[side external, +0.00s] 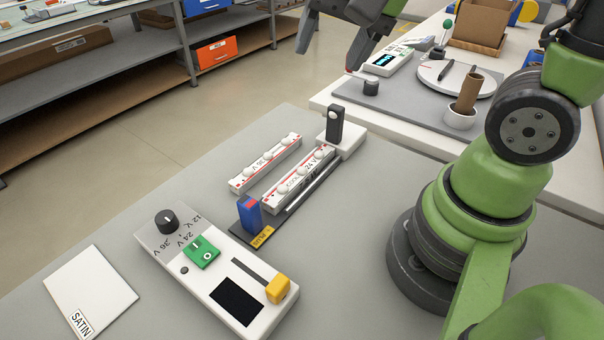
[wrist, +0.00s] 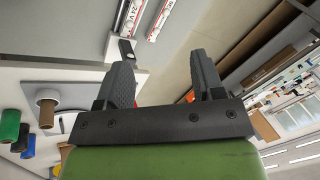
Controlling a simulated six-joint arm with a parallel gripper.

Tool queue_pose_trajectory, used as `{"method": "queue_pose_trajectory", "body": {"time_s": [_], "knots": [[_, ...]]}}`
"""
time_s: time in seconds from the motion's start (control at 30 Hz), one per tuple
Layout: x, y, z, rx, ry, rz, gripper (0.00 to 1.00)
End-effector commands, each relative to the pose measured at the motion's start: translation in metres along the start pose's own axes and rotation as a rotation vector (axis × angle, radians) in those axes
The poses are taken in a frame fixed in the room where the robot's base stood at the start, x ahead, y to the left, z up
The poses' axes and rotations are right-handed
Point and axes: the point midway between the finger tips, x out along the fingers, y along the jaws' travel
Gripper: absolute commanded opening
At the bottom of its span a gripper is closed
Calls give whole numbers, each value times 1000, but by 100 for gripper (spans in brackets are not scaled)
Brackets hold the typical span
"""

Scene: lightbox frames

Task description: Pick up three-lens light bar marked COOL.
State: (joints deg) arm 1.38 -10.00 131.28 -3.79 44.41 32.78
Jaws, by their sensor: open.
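Two white light bars with red stripes and pale round lenses lie side by side on the grey table. The left bar (side external: 265,163) reads 36 V. The right bar (side external: 298,180) reads 24 V and lies along a dark base (side external: 290,212). I cannot read COOL on either with certainty. Parts of the 24 V bar (wrist: 127,18) and the other bar (wrist: 160,18) show at the top of the wrist view. My gripper (side external: 327,60) is raised beyond the bars, at the top of the side view. Its fingers (wrist: 160,66) are apart, with nothing between them.
A black upright piece (side external: 334,122) on a white block stands at the bars' far end; a blue block (side external: 249,212) stands at the near end. A control box (side external: 215,270) with knob and yellow slider lies in front. A SATIN panel (side external: 90,290) lies left.

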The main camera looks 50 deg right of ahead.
Motion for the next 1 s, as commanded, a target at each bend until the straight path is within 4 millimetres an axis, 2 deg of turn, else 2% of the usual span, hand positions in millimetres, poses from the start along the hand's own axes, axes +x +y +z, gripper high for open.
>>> {"method": "queue_pose_trajectory", "body": {"time_s": [0.03, 0.2, 0.4, 0.6, 0.8, 1.0], "knots": [[18, -2, -8, 78, -24, 51, 62], [78, -2, -26, 343, -56, 194, 62], [137, 10, -33, 575, -58, 324, 62], [164, 19, -33, 669, -51, 376, 62], [192, 29, -28, 676, -52, 381, 62], [208, 34, -25, 675, -51, 377, 62]]}}
